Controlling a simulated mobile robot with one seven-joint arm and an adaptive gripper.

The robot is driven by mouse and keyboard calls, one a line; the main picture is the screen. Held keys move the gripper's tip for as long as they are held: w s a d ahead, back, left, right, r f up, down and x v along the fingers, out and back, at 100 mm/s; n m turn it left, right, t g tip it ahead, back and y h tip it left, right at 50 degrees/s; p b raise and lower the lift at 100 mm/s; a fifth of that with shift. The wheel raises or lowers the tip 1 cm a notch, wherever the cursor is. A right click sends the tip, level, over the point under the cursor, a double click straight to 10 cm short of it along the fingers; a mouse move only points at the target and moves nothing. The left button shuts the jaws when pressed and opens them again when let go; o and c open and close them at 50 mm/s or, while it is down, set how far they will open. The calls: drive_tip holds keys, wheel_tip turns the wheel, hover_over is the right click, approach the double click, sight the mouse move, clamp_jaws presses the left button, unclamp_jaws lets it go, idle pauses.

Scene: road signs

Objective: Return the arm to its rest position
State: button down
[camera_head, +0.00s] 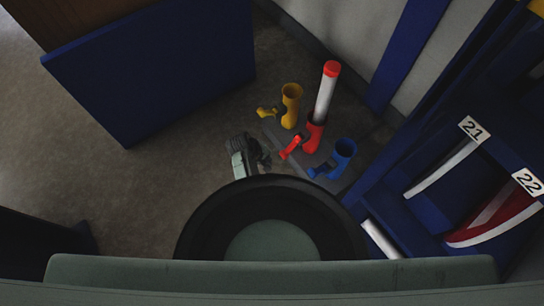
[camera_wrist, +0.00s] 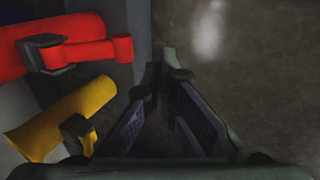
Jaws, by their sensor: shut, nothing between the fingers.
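My gripper (camera_wrist: 160,75) is shut and empty in the wrist view, its fingertips together over bare floor. In the head view my gripper (camera_head: 262,160) shows just beyond my dark round arm link, to the left of the coloured holders. The yellow holder (camera_wrist: 60,118) and the red holder (camera_wrist: 60,60) lie to its left in the wrist view, apart from the fingers. My arm link hides part of the gripper and the floor below it in the head view.
A yellow holder (camera_head: 291,104), a red holder (camera_head: 313,132) with a white red-capped post (camera_head: 325,95) upright in it, and a blue holder (camera_head: 343,158) stand in a row. A blue rack (camera_head: 400,215) with signs 21 and 22 is at right. A blue panel (camera_head: 150,70) stands upper left. Floor (camera_head: 140,190) at left is clear.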

drive_tip(key=s+a+r, duration=0.3)
drive_tip(key=a+r, duration=0.1)
drive_tip(key=shift+s+r, duration=0.15)
drive_tip(key=shift+r, duration=0.05)
drive_tip(key=shift+a, duration=0.15)
